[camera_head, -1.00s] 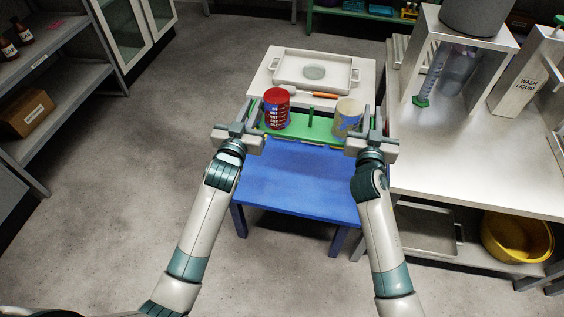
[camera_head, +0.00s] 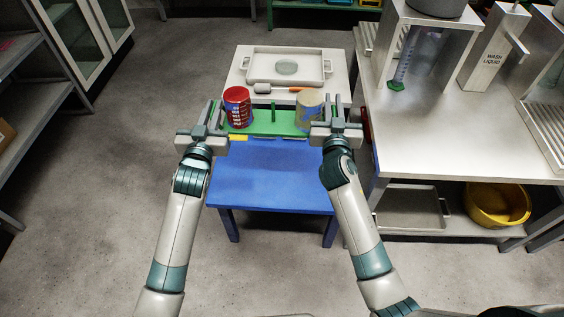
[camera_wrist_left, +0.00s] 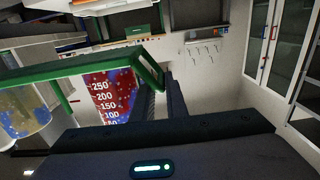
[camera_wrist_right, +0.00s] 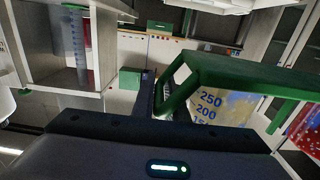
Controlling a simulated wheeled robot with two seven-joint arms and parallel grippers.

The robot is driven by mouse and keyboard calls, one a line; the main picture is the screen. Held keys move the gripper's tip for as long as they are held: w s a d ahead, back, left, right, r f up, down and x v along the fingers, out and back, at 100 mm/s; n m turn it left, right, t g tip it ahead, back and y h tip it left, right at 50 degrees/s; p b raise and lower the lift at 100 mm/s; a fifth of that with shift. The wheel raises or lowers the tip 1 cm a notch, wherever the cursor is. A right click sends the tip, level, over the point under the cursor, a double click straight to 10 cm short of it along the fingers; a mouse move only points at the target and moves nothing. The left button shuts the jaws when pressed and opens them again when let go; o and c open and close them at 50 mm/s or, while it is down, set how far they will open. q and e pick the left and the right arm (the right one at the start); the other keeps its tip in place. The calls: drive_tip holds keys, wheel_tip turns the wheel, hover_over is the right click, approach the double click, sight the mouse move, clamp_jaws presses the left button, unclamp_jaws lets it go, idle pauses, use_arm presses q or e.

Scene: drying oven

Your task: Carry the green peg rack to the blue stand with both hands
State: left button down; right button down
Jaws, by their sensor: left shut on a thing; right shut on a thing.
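The green peg rack (camera_head: 262,126) is level between my two grippers, over the far part of the blue stand (camera_head: 270,182). I cannot tell whether it touches the stand. It carries a red beaker (camera_head: 237,110) on the left and a pale yellow-blue beaker (camera_head: 308,112) on the right, both upright, with a green peg (camera_head: 274,111) between them. My left gripper (camera_head: 213,114) is shut on the rack's left end, my right gripper (camera_head: 338,110) on its right end. Green handle bars show in the left wrist view (camera_wrist_left: 150,66) and right wrist view (camera_wrist_right: 235,74).
A white table (camera_head: 238,78) with a tray (camera_head: 328,68) and an orange-handled tool (camera_head: 298,90) stands just behind. A metal bench (camera_head: 450,140) stands close on the right, with a yellow basin (camera_head: 498,204) below. Floor at left (camera_head: 100,170) is clear.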

use_arm(q)
drive_tip(key=shift+a, duration=0.35)
use_arm(e)
drive_tip(key=shift+d, duration=0.4)
